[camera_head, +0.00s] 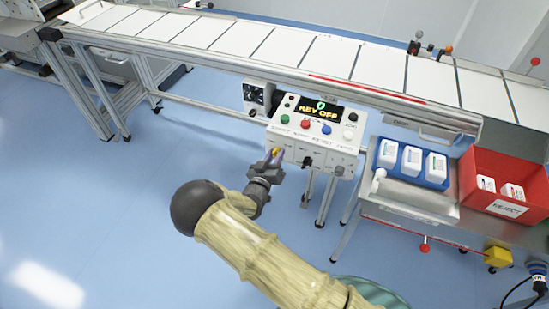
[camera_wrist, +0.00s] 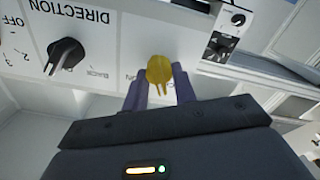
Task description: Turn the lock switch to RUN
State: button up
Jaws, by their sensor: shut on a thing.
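The control box (camera_head: 318,118) stands at the conveyor's near side. Its lit display (camera_head: 319,111) reads "KEY OFF" with a 0 above. In the wrist view, a yellow key-like piece (camera_wrist: 160,68) stands out from the box's white front face, at the lock switch. My gripper (camera_wrist: 161,88) has its two dark fingers shut on this yellow piece, one on each side. In the head view my gripper (camera_head: 274,158) is at the lower left of the box front. The switch's own markings are mostly hidden or unreadable.
A black DIRECTION knob (camera_wrist: 66,54) sits beside the yellow piece on the same face. A small dark unit (camera_head: 257,97) is left of the box. A blue tray (camera_head: 405,177) with white bottles and a red REJECT bin (camera_head: 470,195) stand at right. The floor at left is clear.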

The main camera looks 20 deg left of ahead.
jog(key=m+b, duration=0.1)
jog(key=m, duration=0.2)
jog(key=shift+f, duration=0.1)
jog(key=m+b, duration=0.3)
jog(key=m, duration=0.1)
jog(key=shift+d, duration=0.15)
jog(key=m+b, duration=0.4)
jog(key=m, duration=0.1)
jog(key=shift+d+f+m+b, duration=0.1)
jog(key=shift+f+m+b, duration=0.05)
jog(key=shift+m+b, duration=0.2)
jog(key=shift+s+m+b, duration=0.1)
jog(key=shift+m+b, duration=0.65)
jog(key=o, duration=1)
jog(key=shift+r, duration=0.2)
